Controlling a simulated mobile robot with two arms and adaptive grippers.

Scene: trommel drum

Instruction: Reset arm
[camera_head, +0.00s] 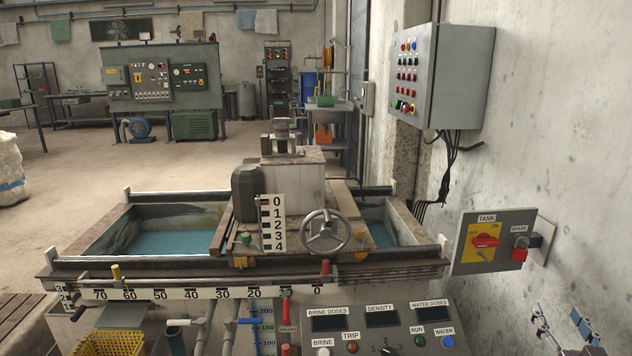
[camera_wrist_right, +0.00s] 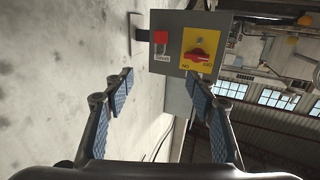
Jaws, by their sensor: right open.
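My right gripper (camera_head: 562,326) shows at the lower right corner of the head view, below the grey TANK switch box (camera_head: 500,222). Its two blue-padded fingers stand wide apart and empty in the right wrist view (camera_wrist_right: 162,90). In that view the switch box (camera_wrist_right: 172,62) appears turned around, beyond the fingertips, with a gap between. The box carries a red rotary knob (camera_head: 485,241) on a yellow plate and a red padlock-like piece (camera_head: 519,250) under SPARE. My left gripper is not in view.
A tank of blue water (camera_head: 165,243) with a carriage, handwheel (camera_head: 325,231) and scale fills the middle. A sloped control panel (camera_head: 380,325) stands at the front. A grey cabinet (camera_head: 463,75) hangs on the right wall. A yellow basket (camera_head: 108,343) is at lower left.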

